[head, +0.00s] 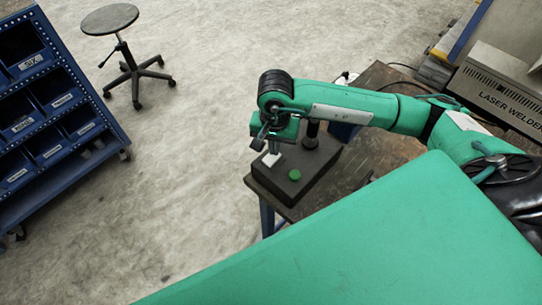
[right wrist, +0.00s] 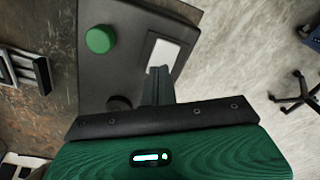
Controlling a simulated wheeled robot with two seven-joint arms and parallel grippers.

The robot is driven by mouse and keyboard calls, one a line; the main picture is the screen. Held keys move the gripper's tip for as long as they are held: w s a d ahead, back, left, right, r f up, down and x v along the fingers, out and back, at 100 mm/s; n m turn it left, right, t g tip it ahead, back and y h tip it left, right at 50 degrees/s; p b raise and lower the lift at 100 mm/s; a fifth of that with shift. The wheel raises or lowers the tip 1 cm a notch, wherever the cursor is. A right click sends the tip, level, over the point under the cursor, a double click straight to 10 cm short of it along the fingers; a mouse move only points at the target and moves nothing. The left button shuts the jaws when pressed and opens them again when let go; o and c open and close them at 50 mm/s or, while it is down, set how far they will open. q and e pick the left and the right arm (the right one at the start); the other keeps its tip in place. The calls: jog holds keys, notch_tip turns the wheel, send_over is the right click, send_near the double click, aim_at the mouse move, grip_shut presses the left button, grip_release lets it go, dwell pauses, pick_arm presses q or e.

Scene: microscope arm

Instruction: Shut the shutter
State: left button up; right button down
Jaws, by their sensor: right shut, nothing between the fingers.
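A dark box-shaped device (head: 318,178) lies on the table, with a round green knob (head: 294,174), a white rectangular plate (head: 270,160) and a black upright post (head: 312,135). I cannot tell which part is the shutter. My right gripper (head: 274,148) points down just over the white plate, fingers shut and empty. In the right wrist view, the shut fingers (right wrist: 158,75) overlap the lower end of the white plate (right wrist: 165,50), with the green knob (right wrist: 100,39) to their left. Contact with the plate is unclear. My left gripper is out of view.
The device sits near the edge of a worn table (head: 367,146). A laser welder (head: 500,95) stands at the right. A blue bin rack (head: 55,120) and a stool (head: 110,20) stand on the floor at left, with open floor between them and the table.

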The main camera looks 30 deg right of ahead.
jog(key=shift+f+b, duration=0.5)
jog(key=shift+r+p, duration=0.35)
jog(key=shift+r, duration=0.5)
jog(key=shift+r+p, duration=0.8)
jog(key=shift+r, duration=1.9)
